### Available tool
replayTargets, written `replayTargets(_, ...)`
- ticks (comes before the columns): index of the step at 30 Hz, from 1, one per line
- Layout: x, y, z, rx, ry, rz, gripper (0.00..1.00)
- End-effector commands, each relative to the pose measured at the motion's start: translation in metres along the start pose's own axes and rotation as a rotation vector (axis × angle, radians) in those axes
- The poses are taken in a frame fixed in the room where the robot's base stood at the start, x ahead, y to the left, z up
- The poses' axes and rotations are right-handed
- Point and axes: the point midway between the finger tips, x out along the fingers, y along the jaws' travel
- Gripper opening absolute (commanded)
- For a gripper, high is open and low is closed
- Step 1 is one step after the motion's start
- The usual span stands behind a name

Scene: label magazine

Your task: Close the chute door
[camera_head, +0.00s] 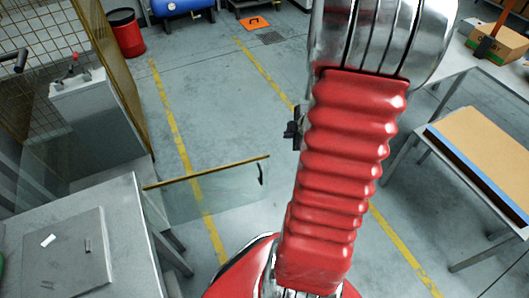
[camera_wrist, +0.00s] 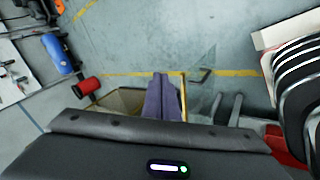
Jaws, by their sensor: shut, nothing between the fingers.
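The chute door looks to be the clear panel (camera_head: 215,192) with a brass-coloured top edge and a dark handle (camera_head: 261,174). It stands swung out into the aisle from the grey cabinet at left. In the wrist view the door's edge (camera_wrist: 184,92) runs up the middle, with its handle (camera_wrist: 204,75) to the right. My gripper (camera_wrist: 162,78) is shut and empty, its fingers pictured just left of the door edge. I cannot tell the depth gap or whether they touch. In the head view my red arm fills the centre and my gripper does not show.
A grey cabinet (camera_head: 125,215) with a flat plate on top stands at lower left. A brass-framed mesh enclosure (camera_head: 119,75) rises behind it. A red bin (camera_head: 127,35) is farther back. A table with a brown board (camera_head: 490,150) is at right. The aisle floor is clear.

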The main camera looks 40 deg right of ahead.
Motion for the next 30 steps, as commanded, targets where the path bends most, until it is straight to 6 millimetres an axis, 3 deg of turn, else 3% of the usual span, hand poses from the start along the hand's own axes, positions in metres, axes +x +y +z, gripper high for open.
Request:
replayTargets(6,0.018,-0.064,0.020,-0.048,0.169,-0.116,0.00)
replayTargets(12,0.019,-0.097,0.021,-0.068,0.275,-0.166,0.00)
replayTargets(30,0.026,-0.102,0.018,-0.072,0.289,-0.171,0.00)
